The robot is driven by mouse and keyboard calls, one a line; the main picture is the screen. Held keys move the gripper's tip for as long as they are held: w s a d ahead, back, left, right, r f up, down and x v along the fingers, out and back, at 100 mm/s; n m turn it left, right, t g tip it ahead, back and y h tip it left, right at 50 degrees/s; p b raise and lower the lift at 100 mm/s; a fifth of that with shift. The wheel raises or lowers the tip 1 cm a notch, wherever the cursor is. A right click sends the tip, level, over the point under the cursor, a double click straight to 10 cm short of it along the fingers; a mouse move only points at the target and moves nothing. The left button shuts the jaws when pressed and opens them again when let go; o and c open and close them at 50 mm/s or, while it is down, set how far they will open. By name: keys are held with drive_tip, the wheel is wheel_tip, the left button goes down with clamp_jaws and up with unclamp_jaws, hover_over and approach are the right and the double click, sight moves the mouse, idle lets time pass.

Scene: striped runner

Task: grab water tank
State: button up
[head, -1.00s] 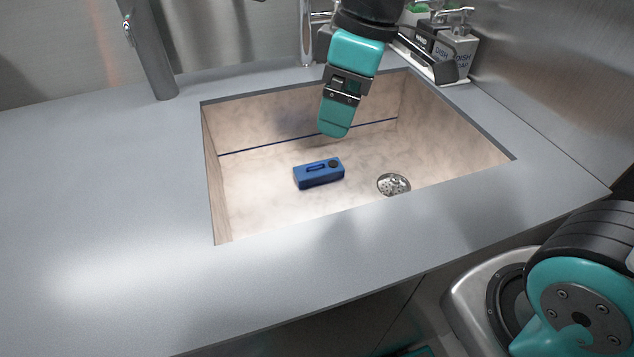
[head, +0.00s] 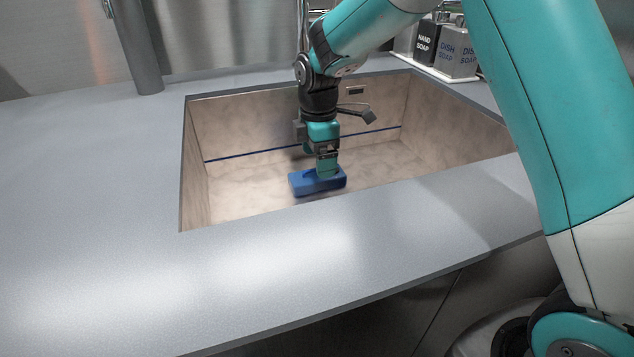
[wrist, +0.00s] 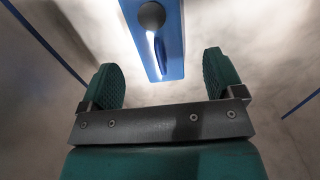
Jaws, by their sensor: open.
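The water tank appears to be the blue box (head: 306,187) lying on the floor of the sink. In the wrist view the blue box (wrist: 172,62) stands at the top centre, with a dark round cap and a slot on its upper face. My gripper (head: 325,174) is down in the sink at the box and covers part of its top in the head view. In the wrist view my gripper (wrist: 164,74) is open, its two teal fingers wide apart, and the near end of the box reaches between their tips. I cannot tell whether a finger touches the box.
The sink (head: 194,170) has pale stone walls with a dark blue line around them. Grey counter (head: 90,200) surrounds it and is clear at the left and front. A faucet post (head: 138,50) stands at the back left, and soap dispensers (head: 458,52) stand at the back right.

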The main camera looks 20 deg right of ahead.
sight(303, 182)
wheel_tip(303, 182, down, 5)
drive_tip(key=shift+a+f+b, duration=0.1)
drive_tip(key=shift+f+b, duration=0.05)
drive_tip(key=shift+b, duration=0.45)
drive_tip(key=c, duration=1.2)
